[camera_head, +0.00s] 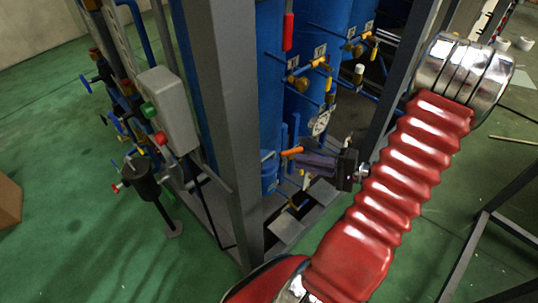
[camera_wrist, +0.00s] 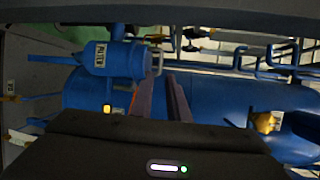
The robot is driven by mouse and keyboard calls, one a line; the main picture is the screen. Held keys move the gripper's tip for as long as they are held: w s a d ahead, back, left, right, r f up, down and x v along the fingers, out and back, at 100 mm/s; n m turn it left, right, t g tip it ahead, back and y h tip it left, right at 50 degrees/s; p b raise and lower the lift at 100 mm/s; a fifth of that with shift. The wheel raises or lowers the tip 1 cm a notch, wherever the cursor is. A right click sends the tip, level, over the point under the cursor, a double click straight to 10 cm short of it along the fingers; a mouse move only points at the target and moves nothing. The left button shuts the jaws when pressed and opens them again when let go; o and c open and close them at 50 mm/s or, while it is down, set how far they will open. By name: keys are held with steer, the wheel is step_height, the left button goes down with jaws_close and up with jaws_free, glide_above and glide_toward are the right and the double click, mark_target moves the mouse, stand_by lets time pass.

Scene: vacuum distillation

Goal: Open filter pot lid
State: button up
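The filter pot (camera_wrist: 115,60) is a blue cylinder with a white label in the upper left of the wrist view, where it appears turned on its side. A thin bar handle (camera_wrist: 158,60) stands at its right end, just beyond my fingertips. In the head view, the blue pot (camera_head: 268,176) shows low in the frame, left of my gripper (camera_head: 300,158). My gripper's two dark purple fingers (camera_wrist: 160,84) point toward the handle with a narrow gap between them. I see nothing clearly held. Whether the fingertips touch the handle cannot be told.
An orange-tipped part (camera_head: 292,151) is close to my fingertips. Blue tanks (camera_head: 268,80) with brass valves and gauges stand behind. A grey frame post (camera_head: 225,120) is close on the left. A control box (camera_head: 168,110) and dark pot (camera_head: 140,180) stand farther left. Green floor is clear at lower left.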

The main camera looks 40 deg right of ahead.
mark_target(269, 156)
steer(key=x, duration=1.2)
steer(key=shift+a, duration=0.1)
steer(key=shift+c, duration=0.4)
jaws_close()
steer(key=shift+s+f, duration=0.1)
steer(key=shift+f, duration=0.05)
stand_by(0.7)
